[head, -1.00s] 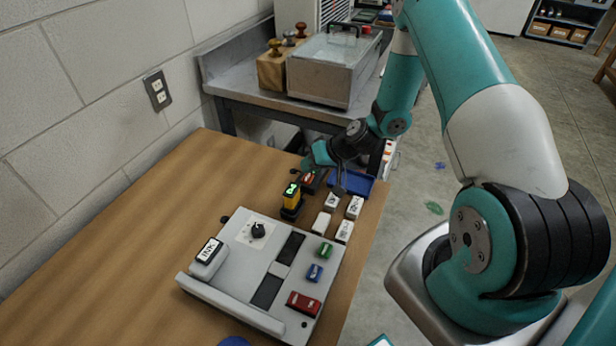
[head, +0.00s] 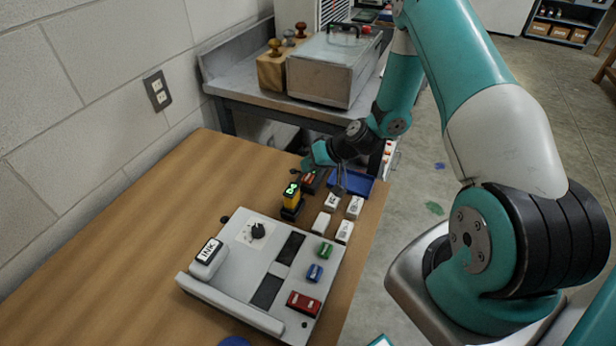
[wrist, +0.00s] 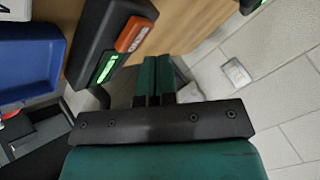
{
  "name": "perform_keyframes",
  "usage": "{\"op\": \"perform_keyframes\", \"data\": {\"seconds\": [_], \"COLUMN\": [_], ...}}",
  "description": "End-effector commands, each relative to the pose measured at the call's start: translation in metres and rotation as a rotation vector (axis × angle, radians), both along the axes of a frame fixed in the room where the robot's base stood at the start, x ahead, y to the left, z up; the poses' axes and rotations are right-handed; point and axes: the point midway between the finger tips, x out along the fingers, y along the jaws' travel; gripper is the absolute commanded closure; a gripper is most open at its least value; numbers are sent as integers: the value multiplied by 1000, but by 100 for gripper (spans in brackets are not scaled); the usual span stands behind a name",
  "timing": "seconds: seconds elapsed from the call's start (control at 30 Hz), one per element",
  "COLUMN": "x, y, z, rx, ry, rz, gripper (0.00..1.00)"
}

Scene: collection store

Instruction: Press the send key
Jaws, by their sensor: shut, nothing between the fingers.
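A dark keypad-like device (head: 318,184) sits at the far end of the wooden table and carries a red key (head: 309,177). In the wrist view the device (wrist: 88,45) stands left of the fingers, with an orange-red key (wrist: 133,33) and a lit green display (wrist: 107,68). The lettering on the key is too small to read surely. My gripper (wrist: 157,60) is shut and empty, its teal fingers side by side, apart from the key in the picture. In the head view my gripper (head: 307,164) hovers by the device's far side; contact cannot be told.
A yellow-black unit with a green display (head: 291,198) stands near the device. A blue tray (head: 352,184) and several white blocks (head: 331,201) lie to the right.

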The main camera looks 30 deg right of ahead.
Motion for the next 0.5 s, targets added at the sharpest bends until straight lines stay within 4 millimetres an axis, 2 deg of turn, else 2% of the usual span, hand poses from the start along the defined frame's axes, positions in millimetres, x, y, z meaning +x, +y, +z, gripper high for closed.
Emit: {"op": "perform_keyframes", "data": {"seconds": [0.5], "x": [0], "y": [0], "z": [-9], "rx": [0], "ry": [0], "rz": [0], "gripper": [100]}}
